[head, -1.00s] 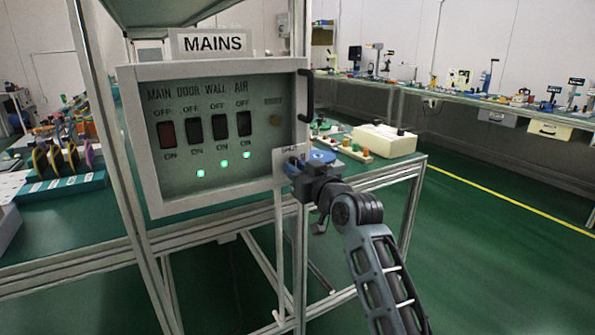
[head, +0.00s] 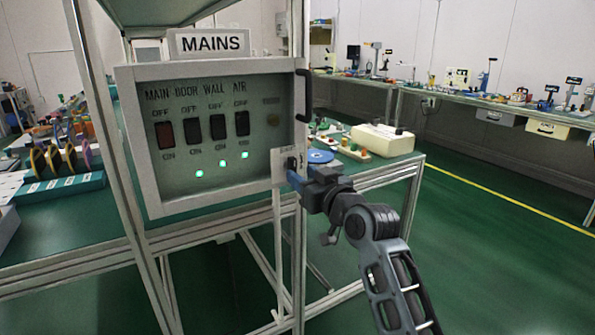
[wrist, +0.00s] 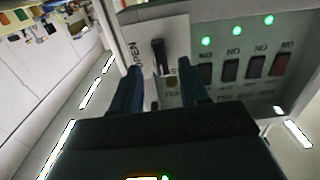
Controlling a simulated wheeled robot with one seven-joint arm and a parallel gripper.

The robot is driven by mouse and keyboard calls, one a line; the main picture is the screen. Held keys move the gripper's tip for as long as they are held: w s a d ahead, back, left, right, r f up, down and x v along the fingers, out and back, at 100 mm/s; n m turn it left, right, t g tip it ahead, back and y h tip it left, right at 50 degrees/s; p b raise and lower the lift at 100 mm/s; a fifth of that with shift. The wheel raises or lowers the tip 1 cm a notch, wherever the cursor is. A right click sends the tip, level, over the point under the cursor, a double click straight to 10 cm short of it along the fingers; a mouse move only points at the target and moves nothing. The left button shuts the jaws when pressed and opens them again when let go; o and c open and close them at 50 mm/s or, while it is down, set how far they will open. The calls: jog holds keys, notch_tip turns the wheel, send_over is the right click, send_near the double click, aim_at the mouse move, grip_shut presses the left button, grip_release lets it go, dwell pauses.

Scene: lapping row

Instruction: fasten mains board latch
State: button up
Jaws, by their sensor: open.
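The mains board (head: 215,135) is a grey box with a clear front and a MAINS sign on top. Its latch (head: 292,163) is a small dark lever on a pale plate at the box's lower right edge. In the wrist view the latch (wrist: 158,52) shows upright on the plate, beside partly readable lettering that looks like OPEN. My gripper (head: 294,178) is just in front of and below the latch. In the wrist view my gripper (wrist: 158,72) is open, its blue fingers on either side of the lever; contact cannot be told.
A black handle (head: 304,95) stands out from the box's right edge above the latch. A blue disc (head: 319,156) and a cream box (head: 382,139) are on the bench behind. A frame post runs behind the latch. The green floor at right is clear.

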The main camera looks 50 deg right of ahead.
jog(key=v, duration=0.3)
jog(key=shift+s+a, duration=0.15)
jog(key=shift+s, duration=0.2)
jog(key=s+a+f+g+y+p, duration=0.1)
jog(key=s+a+f+p, duration=0.25)
jog(key=s+a, duration=0.45)
jog(key=s+a+f+g+y+p, duration=0.1)
jog(key=s+a+f+p, duration=0.2)
jog(key=s+a+f, duration=0.5)
jog(key=s+a+r+n+y+p, duration=0.1)
jog(key=s+a+r, duration=0.1)
jog(key=s, duration=0.5)
jog(key=s+a+r+n+y+p, duration=0.1)
jog(key=s+a+r+p, duration=0.1)
jog(key=s+r, duration=0.3)
jog(key=s+a+r+n+y+p, duration=0.1)
jog(key=s+a+r+p, duration=0.1)
jog(key=s, duration=0.9)
notch_tip(320, 180, up, 2)
jog(key=shift+a+r+g, duration=0.15)
jog(key=shift+a+g, duration=0.15)
jog(key=shift+a, duration=0.35)
